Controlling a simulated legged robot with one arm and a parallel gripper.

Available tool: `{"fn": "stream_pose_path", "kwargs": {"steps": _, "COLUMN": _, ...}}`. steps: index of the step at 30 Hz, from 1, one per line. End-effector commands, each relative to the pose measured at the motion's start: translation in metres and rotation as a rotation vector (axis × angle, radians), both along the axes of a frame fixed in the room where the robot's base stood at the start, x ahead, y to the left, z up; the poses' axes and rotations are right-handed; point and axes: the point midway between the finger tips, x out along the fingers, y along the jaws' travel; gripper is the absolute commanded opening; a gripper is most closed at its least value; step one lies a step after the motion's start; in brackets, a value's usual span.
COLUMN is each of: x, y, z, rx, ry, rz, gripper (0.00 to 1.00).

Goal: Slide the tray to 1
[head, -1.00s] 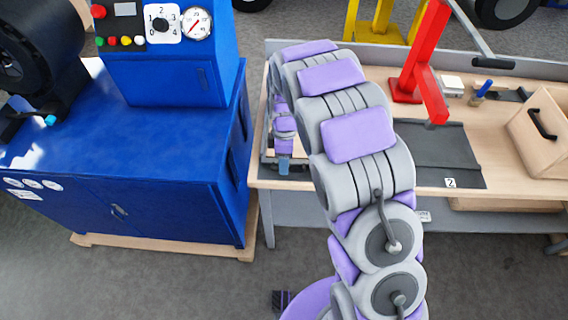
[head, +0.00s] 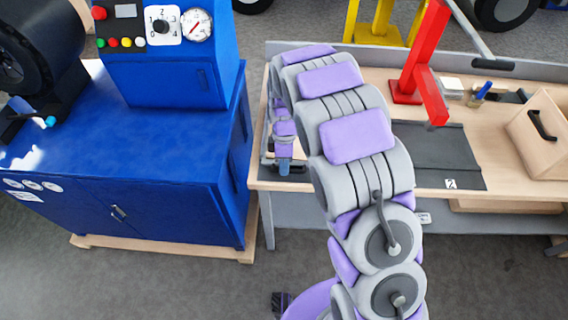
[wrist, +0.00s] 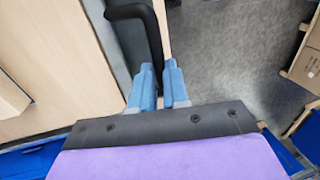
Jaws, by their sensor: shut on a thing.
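My gripper (wrist: 158,88) is shut on a bent black handle (wrist: 150,35), whose lower part runs down between the blue fingers in the wrist view. What the handle joins to is not clear. In the head view my gripper (head: 284,167) is low at the left end of the wooden bench, partly behind my arm. A dark grey flat strip (head: 440,150) lies on the bench, with a "2" label (head: 450,184) at its front edge. My arm hides the middle of the strip. I cannot make out a "1" label or the tray's full outline.
A blue cabinet (head: 130,130) with a dial panel stands left of the bench. A red lever press (head: 415,70) stands behind the strip. A wooden box (head: 540,140) with a black handle is at the bench's right. Grey floor (wrist: 225,60) is clear in front.

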Motion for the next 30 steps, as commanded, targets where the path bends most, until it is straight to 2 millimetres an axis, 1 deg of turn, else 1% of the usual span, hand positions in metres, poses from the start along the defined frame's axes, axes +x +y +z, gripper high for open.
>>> {"fn": "stream_pose_path", "kwargs": {"steps": 11, "x": 0.002, "y": -0.001, "z": 0.0, "rx": 0.001, "ry": -0.004, "rz": 0.0, "gripper": 0.0}}
{"fn": "stream_pose_path", "kwargs": {"steps": 14, "x": 0.002, "y": -0.006, "z": 0.001, "rx": 0.001, "ry": -0.005, "rz": -0.001, "gripper": 0.0}}
{"fn": "stream_pose_path", "kwargs": {"steps": 17, "x": 0.001, "y": -0.017, "z": 0.001, "rx": 0.001, "ry": -0.005, "rz": -0.003, "gripper": 0.0}}
{"fn": "stream_pose_path", "kwargs": {"steps": 20, "x": 0.0, "y": -0.035, "z": 0.001, "rx": 0.002, "ry": -0.002, "rz": -0.005, "gripper": 0.0}}
{"fn": "stream_pose_path", "kwargs": {"steps": 23, "x": -0.001, "y": -0.058, "z": 0.001, "rx": 0.002, "ry": 0.0, "rz": -0.005, "gripper": 0.0}}
{"fn": "stream_pose_path", "kwargs": {"steps": 30, "x": -0.002, "y": -0.122, "z": 0.002, "rx": 0.003, "ry": -0.004, "rz": -0.008, "gripper": 0.0}}
